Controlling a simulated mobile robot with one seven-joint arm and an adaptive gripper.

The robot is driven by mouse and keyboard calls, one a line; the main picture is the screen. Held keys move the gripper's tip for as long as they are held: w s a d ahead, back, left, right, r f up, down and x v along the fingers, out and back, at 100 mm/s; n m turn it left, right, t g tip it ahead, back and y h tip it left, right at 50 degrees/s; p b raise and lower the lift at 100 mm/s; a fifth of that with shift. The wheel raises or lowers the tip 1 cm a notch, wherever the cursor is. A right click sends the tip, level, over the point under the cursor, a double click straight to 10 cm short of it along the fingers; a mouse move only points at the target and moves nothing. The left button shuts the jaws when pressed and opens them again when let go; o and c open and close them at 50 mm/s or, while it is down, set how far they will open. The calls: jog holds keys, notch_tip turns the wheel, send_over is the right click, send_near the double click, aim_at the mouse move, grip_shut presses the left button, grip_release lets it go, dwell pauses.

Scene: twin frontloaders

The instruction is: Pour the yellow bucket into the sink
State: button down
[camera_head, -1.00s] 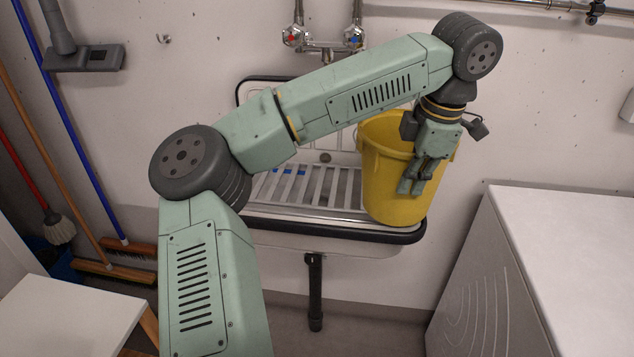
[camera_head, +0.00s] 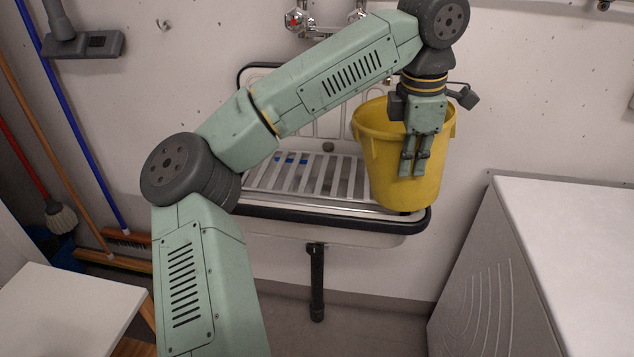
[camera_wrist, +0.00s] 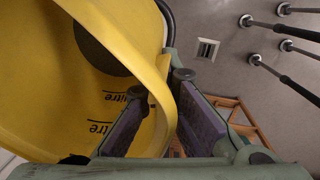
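The yellow bucket (camera_head: 380,160) stands upright on the right end of the sink (camera_head: 300,210), partly over its slatted rack. My gripper (camera_head: 413,172) points down at the bucket's front right side, and both fingers show in front of its wall. In the wrist view, my gripper (camera_wrist: 160,85) has its fingers apart, with the rim of the yellow bucket (camera_wrist: 125,50) close by between them. I cannot tell whether they touch it. Litre marks show on the yellow plastic beside the left finger. The bucket's contents are hidden in the head view.
A tap with red and blue handles (camera_head: 297,20) is on the wall above the sink. A white-topped machine (camera_head: 570,220) stands to the right. Brooms (camera_head: 85,140) lean at the left behind a white table (camera_head: 70,310). In the wrist view, metal legs (camera_wrist: 270,25) stand on the floor.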

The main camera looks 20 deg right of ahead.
aim_at(384, 158)
jog(key=shift+w+a+r+g+h+b, duration=0.2)
jog(key=shift+w+a+g+h+b, duration=0.25)
jog(key=shift+g+h+b, duration=0.3)
jog(key=shift+w+a+r+g+h+b, duration=0.2)
jog(key=shift+w+a+g+h+b, duration=0.3)
jog(key=shift+a+h+b, duration=0.15)
jog(key=shift+w+a+r+g+h+b, duration=0.15)
jog(key=shift+w+a+g+h+b, duration=0.35)
jog(key=shift+h, duration=0.1)
jog(key=shift+a+f+h+b, duration=0.1)
jog(key=shift+f+h+b, duration=0.2)
jog(key=shift+b, duration=0.2)
jog(key=shift+w+a+g, duration=0.1)
jog(key=shift+g, duration=0.15)
jog(key=shift+r, duration=0.1)
jog(key=shift+b, duration=0.3)
jog(key=shift+a+h, duration=0.1)
jog(key=shift+h, duration=0.2)
jog(key=shift+w+f+g+b, duration=0.15)
jog(key=shift+f+g+b, duration=0.15)
jog(key=shift+b, duration=0.05)
